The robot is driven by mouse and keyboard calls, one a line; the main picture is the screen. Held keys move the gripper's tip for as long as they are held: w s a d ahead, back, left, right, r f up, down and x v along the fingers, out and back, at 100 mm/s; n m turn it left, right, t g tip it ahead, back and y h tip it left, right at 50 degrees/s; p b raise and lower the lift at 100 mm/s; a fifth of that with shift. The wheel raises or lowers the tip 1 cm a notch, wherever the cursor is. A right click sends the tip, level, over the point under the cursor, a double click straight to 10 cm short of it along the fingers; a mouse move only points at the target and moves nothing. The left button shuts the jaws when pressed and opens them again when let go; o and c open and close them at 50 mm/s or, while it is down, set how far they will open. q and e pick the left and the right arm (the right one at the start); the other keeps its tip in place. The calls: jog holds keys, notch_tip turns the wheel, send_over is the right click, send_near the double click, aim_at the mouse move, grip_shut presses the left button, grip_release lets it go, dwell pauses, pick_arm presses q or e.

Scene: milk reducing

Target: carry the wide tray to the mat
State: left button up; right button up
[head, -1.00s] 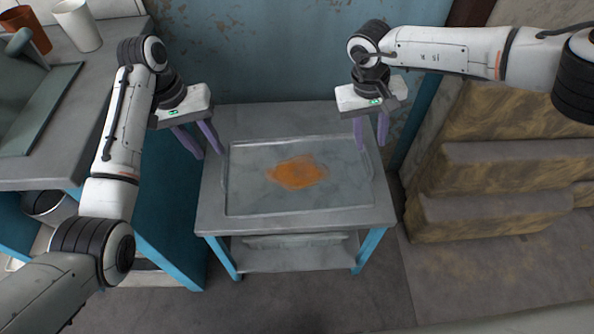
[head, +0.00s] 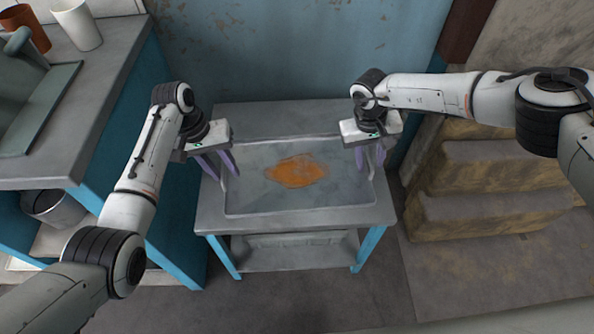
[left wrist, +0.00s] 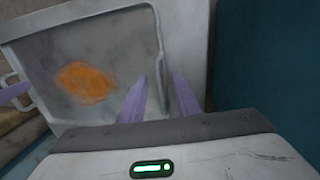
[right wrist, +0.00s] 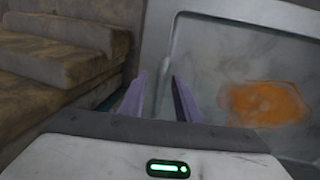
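The wide tray (head: 300,205) is grey metal with a raised rim and an orange stain in its middle. It lies flat on a small grey-topped table. It also shows in the left wrist view (left wrist: 110,45) and right wrist view (right wrist: 215,60). My left gripper (head: 218,174) is at the tray's left end, fingers apart on either side of its edge. My right gripper (head: 371,160) is at the right end, fingers also apart near the rim. Contact with the handles cannot be made out. I cannot identify a mat with certainty.
The small table (head: 210,210) has blue legs and a lower shelf. A grey counter (head: 105,95) with a white cup (head: 78,25) and an orange cup (head: 25,28) stands at left. Brown stepped blocks (head: 490,180) stand at right. A blue wall is behind.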

pick_arm(q)
grip_shut()
pick_arm(e)
grip_shut()
jog(key=shift+d, duration=0.15)
dwell(0.9)
